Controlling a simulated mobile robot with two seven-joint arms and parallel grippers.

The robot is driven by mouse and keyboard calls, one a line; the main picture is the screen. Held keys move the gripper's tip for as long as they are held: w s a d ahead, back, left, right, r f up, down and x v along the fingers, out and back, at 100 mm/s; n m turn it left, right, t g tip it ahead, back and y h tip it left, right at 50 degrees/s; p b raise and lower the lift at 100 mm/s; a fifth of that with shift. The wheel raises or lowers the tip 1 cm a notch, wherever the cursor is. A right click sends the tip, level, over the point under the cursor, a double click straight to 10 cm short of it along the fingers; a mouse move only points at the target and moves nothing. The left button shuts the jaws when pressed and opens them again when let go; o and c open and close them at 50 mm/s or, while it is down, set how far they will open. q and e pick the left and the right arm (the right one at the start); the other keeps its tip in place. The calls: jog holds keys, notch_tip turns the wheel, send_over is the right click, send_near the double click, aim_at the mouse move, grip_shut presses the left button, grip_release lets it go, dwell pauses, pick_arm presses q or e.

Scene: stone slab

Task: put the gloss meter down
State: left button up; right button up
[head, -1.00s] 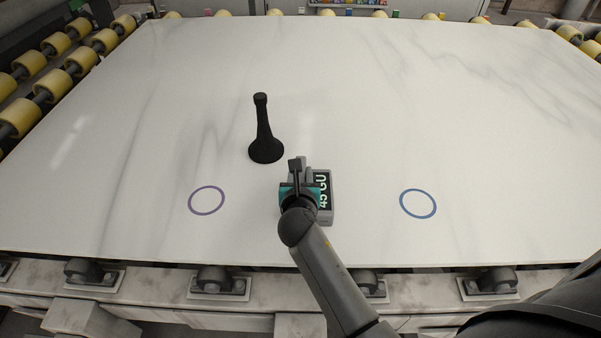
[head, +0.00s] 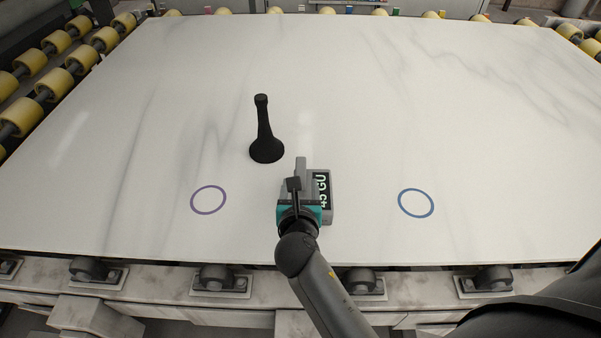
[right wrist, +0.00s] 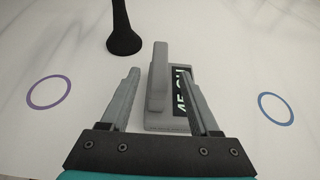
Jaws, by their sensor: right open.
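The gloss meter (head: 323,185), a grey block with a raised handle and a dark display reading "45 GU", sits on the white stone slab between two printed rings. It also shows in the right wrist view (right wrist: 158,85). My right gripper (head: 294,184), with a teal body, is at the meter's near side and partly covers it. In the right wrist view its jaws (right wrist: 164,84) are apart, one on each side of the handle, with a gap to it. My left gripper is not in view.
A black flared stand (head: 264,135) stands upright just behind and left of the meter. A purple ring (head: 208,200) lies to the left and a blue ring (head: 416,203) to the right, both empty. The slab (head: 450,110) is clear elsewhere; its front edge is close to my gripper.

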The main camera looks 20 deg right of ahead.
jog(key=shift+p+v, duration=0.35)
jog(key=shift+v, duration=2.35)
jog(key=shift+d, duration=0.1)
dwell(1.9)
